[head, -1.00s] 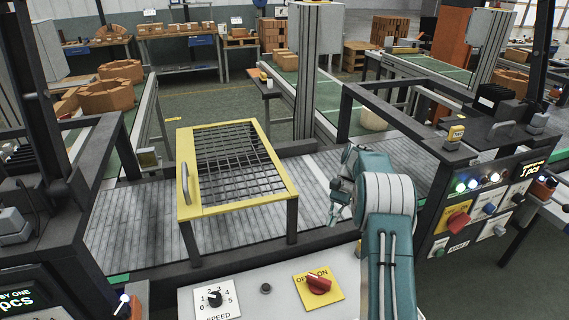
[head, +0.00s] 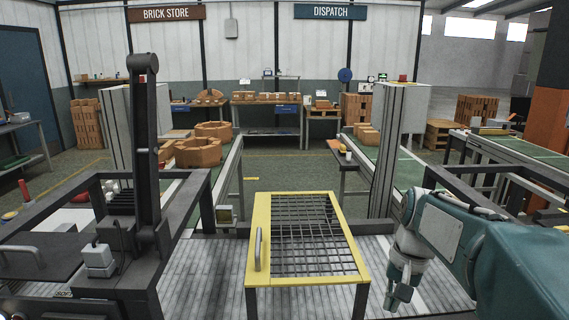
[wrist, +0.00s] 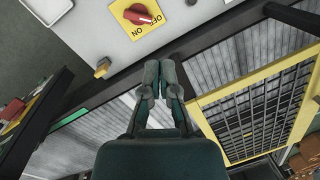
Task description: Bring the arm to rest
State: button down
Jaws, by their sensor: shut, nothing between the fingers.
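My gripper (head: 399,296) hangs at the right in the head view, pointing down beside the yellow guard frame with a dark mesh (head: 315,235). It is apart from the guard. In the wrist view my gripper (wrist: 162,64) has its two fingers together with nothing between them. Below it there are the grey slatted conveyor (wrist: 120,128) and a dark rail. The guard's yellow frame (wrist: 205,130) lies to the right of the fingers in that view. My arm comes in from the right edge of the head view.
A grey panel with a red knob on a yellow plate (wrist: 140,14) is at the top of the wrist view. A dark post (head: 146,150) stands left of the guard. Benches with bricks (head: 265,98) line the back wall.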

jog(key=s+a+n+t+h, duration=0.1)
jog(key=s+a+n+t, duration=0.1)
jog(key=s, duration=0.6)
jog(key=s+a+n+t, duration=0.2)
jog(key=s+a+t, duration=0.1)
jog(key=s, duration=0.5)
jog(key=shift+s+n+t+h, duration=0.2)
jog(key=shift+n+t+h, duration=0.2)
jog(key=shift+t, duration=0.2)
